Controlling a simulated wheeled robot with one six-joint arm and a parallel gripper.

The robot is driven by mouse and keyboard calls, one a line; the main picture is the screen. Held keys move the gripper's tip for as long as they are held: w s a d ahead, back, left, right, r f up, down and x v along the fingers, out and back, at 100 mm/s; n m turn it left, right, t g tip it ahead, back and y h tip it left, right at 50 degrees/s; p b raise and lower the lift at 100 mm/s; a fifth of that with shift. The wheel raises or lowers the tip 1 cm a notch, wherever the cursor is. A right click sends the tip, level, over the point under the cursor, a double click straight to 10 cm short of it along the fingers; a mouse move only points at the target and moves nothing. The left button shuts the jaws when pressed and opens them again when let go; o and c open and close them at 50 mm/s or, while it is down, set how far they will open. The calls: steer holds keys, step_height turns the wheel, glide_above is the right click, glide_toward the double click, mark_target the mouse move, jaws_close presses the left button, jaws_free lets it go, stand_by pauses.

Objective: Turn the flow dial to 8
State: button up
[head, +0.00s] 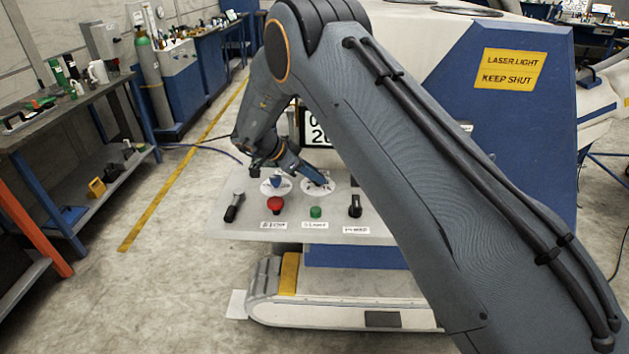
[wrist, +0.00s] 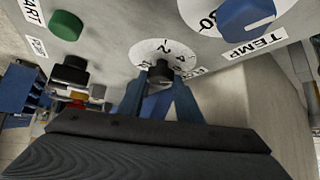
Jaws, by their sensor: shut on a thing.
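The flow dial is a white disc (head: 309,188) on the grey control panel, partly hidden by my gripper in the head view. In the wrist view the same disc (wrist: 148,48) shows printed numbers, among them 2 and 4, with a dark knob (wrist: 159,77) at its centre. My gripper (head: 321,183) reaches down to this dial. In the wrist view its two blue fingers (wrist: 160,74) stand on either side of the dark knob and are shut on it. The knob's pointer is hidden, so I cannot tell its setting. The dial's label is mostly covered by a finger.
The blue-knobbed TEMP dial (wrist: 246,18) is close beside it. A red button (head: 276,204), a green button (head: 316,212), a black selector (head: 355,206) and a black-handled lever (head: 234,206) stand on the same panel. A display (head: 317,131) behind is partly hidden by my arm.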

steer(key=m+b, duration=0.1)
steer(key=m+g+b, duration=0.1)
steer(key=b, duration=0.1)
steer(key=m+g+b, duration=0.1)
steer(key=shift+w+f+h, duration=0.25)
steer(key=shift+w+h, duration=0.05)
steer(key=shift+h, duration=0.1)
steer(key=m+g+b, duration=0.1)
steer(key=b, duration=0.2)
steer(key=shift+r+m+g, duration=0.15)
steer(key=shift+m+g, duration=0.15)
steer(key=shift+r, duration=0.1)
steer(key=o, duration=1)
steer(key=shift+o, duration=0.2)
steer(key=b+v, duration=0.3)
steer(key=v, duration=0.3)
steer(key=shift+w+a+r, duration=0.1)
steer(key=shift+a, duration=0.2)
steer(key=shift+a+r, duration=0.4)
steer(key=shift+r, duration=0.15)
